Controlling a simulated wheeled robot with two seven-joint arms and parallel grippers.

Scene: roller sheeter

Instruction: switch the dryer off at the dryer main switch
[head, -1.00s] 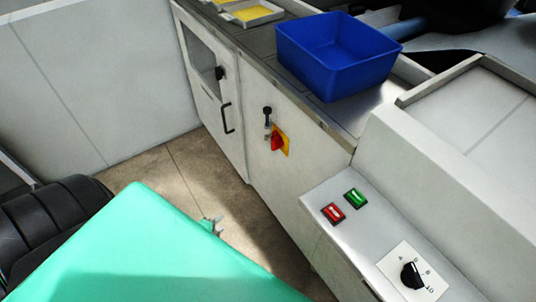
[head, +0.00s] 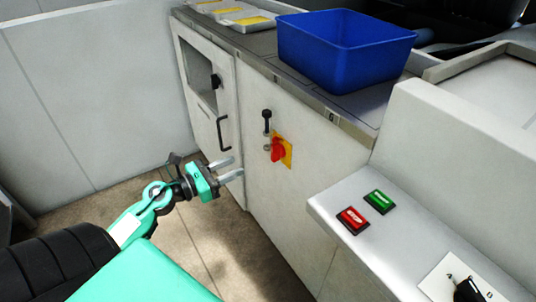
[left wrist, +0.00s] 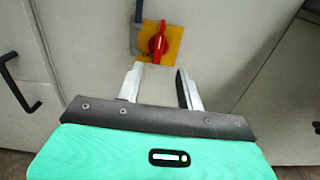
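The dryer main switch is a red rotary knob (head: 277,149) on a yellow plate (head: 286,158), set on the white cabinet front. In the left wrist view the red knob (left wrist: 158,43) stands upright just beyond the fingertips, roughly midway between them. My left gripper (head: 229,169) is open and empty, left of the knob and a little lower in the head view, apart from it. In the left wrist view its two fingers (left wrist: 162,72) point at the plate. My right gripper is not in view.
A black key-like handle (head: 267,118) sits just above the switch. A cabinet door with a black pull handle (head: 222,133) is to the left. A ledge with red (head: 352,220) and green (head: 380,202) buttons juts out at right. A blue bin (head: 345,52) stands on top.

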